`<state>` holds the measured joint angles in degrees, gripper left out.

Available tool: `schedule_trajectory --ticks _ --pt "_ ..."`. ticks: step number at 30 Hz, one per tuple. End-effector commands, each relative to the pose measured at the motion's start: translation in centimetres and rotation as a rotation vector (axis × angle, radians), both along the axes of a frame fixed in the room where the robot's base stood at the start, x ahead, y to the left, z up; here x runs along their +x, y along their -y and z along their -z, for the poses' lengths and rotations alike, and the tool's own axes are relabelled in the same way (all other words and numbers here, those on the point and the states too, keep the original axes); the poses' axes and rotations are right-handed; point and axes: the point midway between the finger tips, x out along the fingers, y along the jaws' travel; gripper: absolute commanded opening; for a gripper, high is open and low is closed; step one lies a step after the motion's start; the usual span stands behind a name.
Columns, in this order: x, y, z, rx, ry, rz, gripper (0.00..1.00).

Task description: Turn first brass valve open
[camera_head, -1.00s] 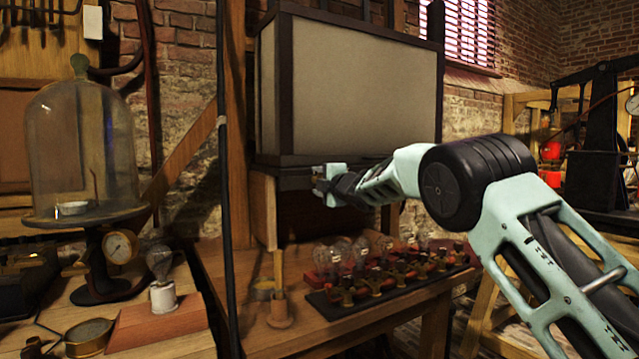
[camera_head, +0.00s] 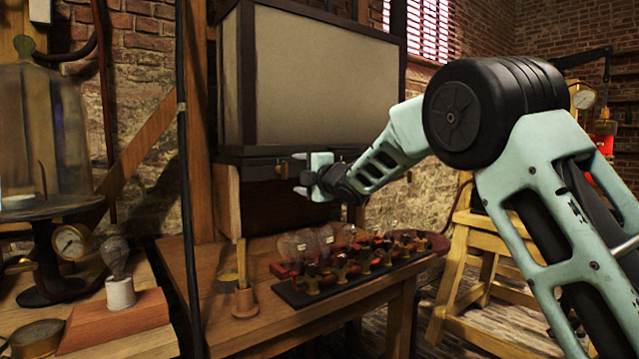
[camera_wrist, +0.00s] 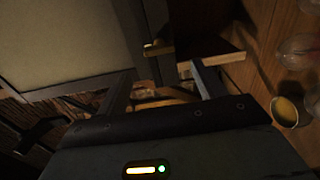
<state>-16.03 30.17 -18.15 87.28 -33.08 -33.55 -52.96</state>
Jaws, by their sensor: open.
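A row of several brass valves (camera_head: 341,268) stands upright on a black strip (camera_head: 290,297) on the wooden bench. The valve at the strip's near left end (camera_head: 312,278) is the closest to me; whether it is open or closed I cannot tell. My gripper (camera_head: 299,173) is open and empty, above and behind the row, in front of the recess under the large pale-fronted cabinet. It touches no valve. In the wrist view my fingers (camera_wrist: 162,70) are apart with nothing between them, and no brass valve can be made out.
Glass bulbs (camera_head: 296,245) stand behind the valves. A small wooden holder (camera_head: 244,303) with a stick and a yellowish cup (camera_head: 228,281) are left of the strip. The cabinet (camera_head: 315,80) overhangs the bench. A dark upright pole (camera_head: 187,230) rises at the bench's left.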

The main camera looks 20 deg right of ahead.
Motion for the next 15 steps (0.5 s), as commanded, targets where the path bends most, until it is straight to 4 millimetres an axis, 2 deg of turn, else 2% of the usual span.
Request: schedule_trajectory --ticks 1,6,10,15 --pt "-1.2 0.3 0.0 0.002 0.0 0.0 0.69" --pt "-4.5 1.4 0.0 0.002 0.0 -0.001 0.69" --pt "-6.3 2.0 0.0 0.0 0.0 0.0 0.69" --pt "-7.5 2.4 0.0 0.0 0.001 -0.001 0.69"
